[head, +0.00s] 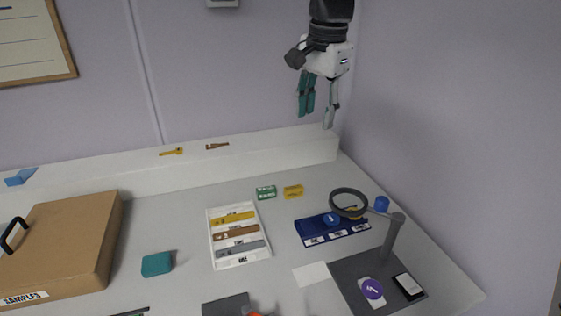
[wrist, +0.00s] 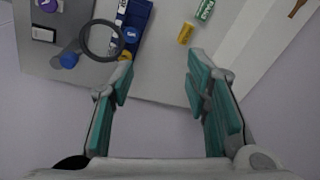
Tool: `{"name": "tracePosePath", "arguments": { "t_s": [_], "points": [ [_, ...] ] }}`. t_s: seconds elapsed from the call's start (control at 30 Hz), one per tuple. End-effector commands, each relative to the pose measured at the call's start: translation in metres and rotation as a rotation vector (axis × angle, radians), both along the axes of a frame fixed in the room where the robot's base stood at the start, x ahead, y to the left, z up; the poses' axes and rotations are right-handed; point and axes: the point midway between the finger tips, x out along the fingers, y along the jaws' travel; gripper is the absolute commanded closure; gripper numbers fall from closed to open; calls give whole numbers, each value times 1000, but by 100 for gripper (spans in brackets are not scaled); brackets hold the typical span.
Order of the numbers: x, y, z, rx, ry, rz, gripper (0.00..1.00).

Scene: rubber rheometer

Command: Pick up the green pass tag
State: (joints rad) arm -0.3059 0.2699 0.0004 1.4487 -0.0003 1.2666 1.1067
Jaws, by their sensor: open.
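A small green tag (head: 266,192) with white markings, likely the pass tag, lies on the grey table behind the white tray. It also shows at the top edge of the wrist view (wrist: 205,9), partly cut off. My gripper (head: 317,119) is open and empty. It hangs high above the back right of the table, well clear of the tag. In the wrist view my gripper's two teal-padded fingers (wrist: 158,68) are spread wide, with only bare surface between them. The green tag lies beyond the right fingertip there.
A yellow tag (head: 293,191) lies right beside the green one. A white tray (head: 214,240) holds coloured strips. A ring-topped stand (head: 393,238) rises over a blue organiser (head: 312,228). A brown samples case (head: 90,245) and a teal block (head: 156,264) are at left. Walls border the back and right.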

Motion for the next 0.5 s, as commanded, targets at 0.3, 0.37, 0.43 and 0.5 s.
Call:
{"name": "tracePosePath", "arguments": {
  "t_s": [0.3, 0.37, 0.43, 0.5],
  "points": [
    [84, 84, -113, -4, 114, -251, 57],
    [91, 95, -128, -8, 127, -286, 57],
    [97, 105, -143, -11, 138, -320, 57],
    [101, 112, -153, -15, 147, -347, 57]
  ]
}}
